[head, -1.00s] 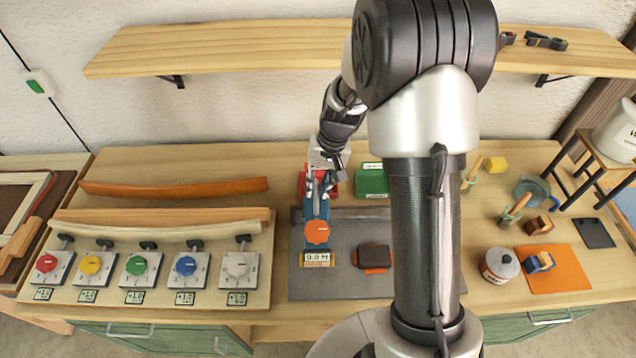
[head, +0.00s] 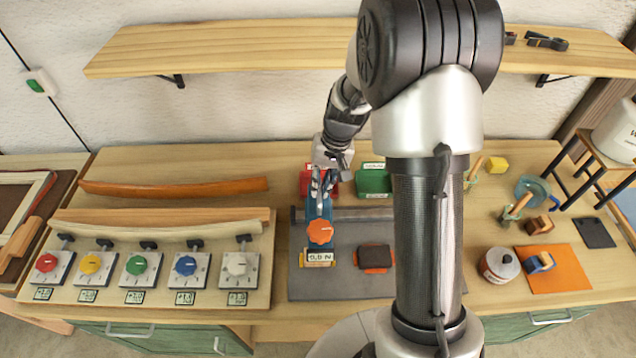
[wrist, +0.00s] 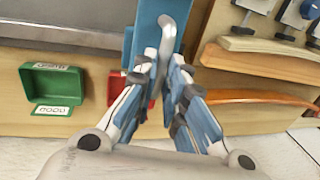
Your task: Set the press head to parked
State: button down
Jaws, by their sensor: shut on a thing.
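The press head (head: 320,214) is a blue body with an orange knob (head: 320,232) on its front and a small force display (head: 318,258) below. It stands at the left part of a grey rail over a dark grey mat. Its blue body also shows at the top of the wrist view (wrist: 140,40). A curved grey lever (wrist: 170,38) rises from it. My gripper (head: 320,180) is at the back of the press head, and in the wrist view its fingers (wrist: 166,80) are closed around the lever. The lever's lower end is hidden between the fingers.
A red bin (head: 308,182) and a green bin (head: 373,180) stand behind the rail. A dark block (head: 375,257) on an orange pad lies on the mat. Several clamp units with coloured knobs and bent laths (head: 160,235) fill the left side. A shelf (head: 230,48) hangs above.

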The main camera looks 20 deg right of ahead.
jog(key=s+d, duration=0.3)
jog(key=d, duration=0.8)
jog(key=s+d, duration=0.4)
jog(key=d, duration=0.7)
jog(key=s+d, duration=0.3)
jog(key=d, duration=0.8)
jog(key=shift+s, duration=0.35)
jog(key=c, duration=1.7)
grip_release()
jog(key=shift+d, duration=0.15)
jog(key=shift+o, duration=0.2)
notch_tip(320, 180, up, 12)
jog(key=d, duration=0.2)
jog(key=shift+s, duration=0.4)
jog(key=shift+f, duration=0.1)
